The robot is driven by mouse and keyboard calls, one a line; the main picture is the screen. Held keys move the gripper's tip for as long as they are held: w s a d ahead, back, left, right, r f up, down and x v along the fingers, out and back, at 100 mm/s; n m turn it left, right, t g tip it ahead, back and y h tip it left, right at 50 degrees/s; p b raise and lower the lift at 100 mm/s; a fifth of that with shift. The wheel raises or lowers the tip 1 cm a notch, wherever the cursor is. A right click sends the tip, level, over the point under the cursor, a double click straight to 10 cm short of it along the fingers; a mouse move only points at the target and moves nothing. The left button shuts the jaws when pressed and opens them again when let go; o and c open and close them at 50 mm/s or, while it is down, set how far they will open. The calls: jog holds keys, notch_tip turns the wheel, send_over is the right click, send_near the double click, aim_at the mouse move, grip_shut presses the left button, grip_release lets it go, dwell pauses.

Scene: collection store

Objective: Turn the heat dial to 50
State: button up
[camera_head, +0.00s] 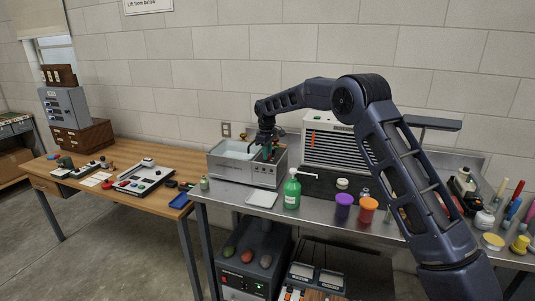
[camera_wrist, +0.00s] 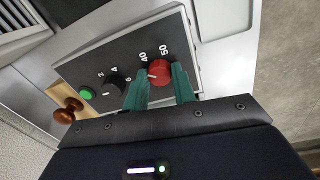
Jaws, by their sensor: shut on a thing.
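The heat dial (camera_wrist: 159,72) is a red knob with a pale pointer mark, on a dark panel (camera_wrist: 97,68) in the wrist view. The printed numbers 40 and 50 stand beside it, and the pointer's exact reading is hard to tell. My gripper (camera_wrist: 160,85) has its two green fingers on either side of the red dial, shut on it. In the head view my gripper (camera_head: 268,150) is at the grey bath unit (camera_head: 232,172) on the steel bench. The dial is too small to make out there.
A second, black knob (camera_wrist: 113,85) with smaller numbers, a green button (camera_wrist: 87,93) and a brown wooden knob (camera_wrist: 66,113) are close by. In the head view a green bottle (camera_head: 292,190) and a white tray (camera_head: 261,198) stand in front of the unit.

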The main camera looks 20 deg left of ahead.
jog(key=m, duration=0.4)
jog(key=shift+a+m, duration=0.1)
jog(key=shift+m, duration=0.2)
jog(key=m, duration=0.3)
jog(key=shift+m, duration=0.4)
jog(key=m, duration=0.4)
jog(key=shift+w+h, duration=0.1)
jog(key=shift+h, duration=0.2)
jog(key=m, duration=0.4)
jog(key=shift+g, duration=0.3)
jog(key=shift+m, duration=0.4)
jog(key=o, duration=1)
